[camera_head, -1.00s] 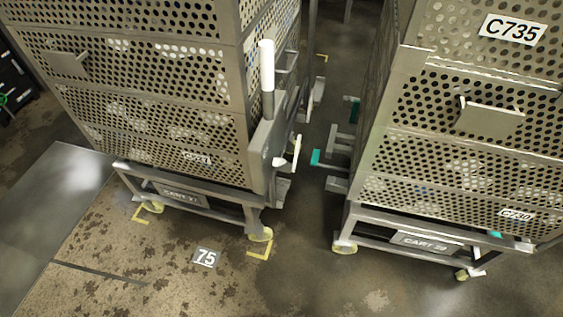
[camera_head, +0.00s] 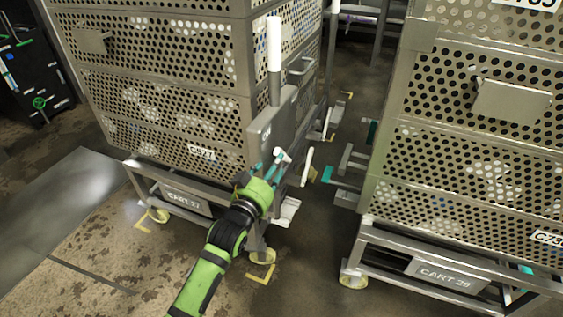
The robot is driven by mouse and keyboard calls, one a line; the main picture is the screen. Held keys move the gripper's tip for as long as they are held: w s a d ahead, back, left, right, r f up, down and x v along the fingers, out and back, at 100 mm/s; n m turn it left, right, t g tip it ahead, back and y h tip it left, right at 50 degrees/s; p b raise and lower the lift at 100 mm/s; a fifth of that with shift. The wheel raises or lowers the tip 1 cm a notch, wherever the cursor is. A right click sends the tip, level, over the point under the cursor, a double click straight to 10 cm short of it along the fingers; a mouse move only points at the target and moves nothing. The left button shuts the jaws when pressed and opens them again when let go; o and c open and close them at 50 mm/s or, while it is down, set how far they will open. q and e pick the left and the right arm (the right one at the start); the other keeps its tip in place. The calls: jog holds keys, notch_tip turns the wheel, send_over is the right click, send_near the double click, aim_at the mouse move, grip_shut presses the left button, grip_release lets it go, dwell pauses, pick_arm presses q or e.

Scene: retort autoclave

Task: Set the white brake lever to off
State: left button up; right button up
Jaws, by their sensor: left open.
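Cart 27 (camera_head: 183,201) stands left of centre with a grey bracket plate (camera_head: 270,128) on its near right corner. A tall lever with a white grip (camera_head: 274,45) stands upright from the plate. A smaller white lever (camera_head: 307,166) stands slightly tilted, low to the right of the plate. I cannot tell from a marking which is the brake lever. My left gripper (camera_head: 271,162) is open at the plate's lower part, left of the smaller lever and well below the tall grip. A short white piece shows at its fingertips; contact is unclear. My right gripper is not in view.
Cart 29 (camera_head: 445,274) stands to the right with teal-ended parts (camera_head: 327,174) reaching into the narrow gap between the carts. The floor at front left is clear.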

pick_arm(q)
jog(key=shift+b+x, duration=0.3)
jog(key=shift+x, duration=2.5)
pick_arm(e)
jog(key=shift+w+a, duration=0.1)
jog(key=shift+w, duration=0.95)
pick_arm(q)
grip_shut()
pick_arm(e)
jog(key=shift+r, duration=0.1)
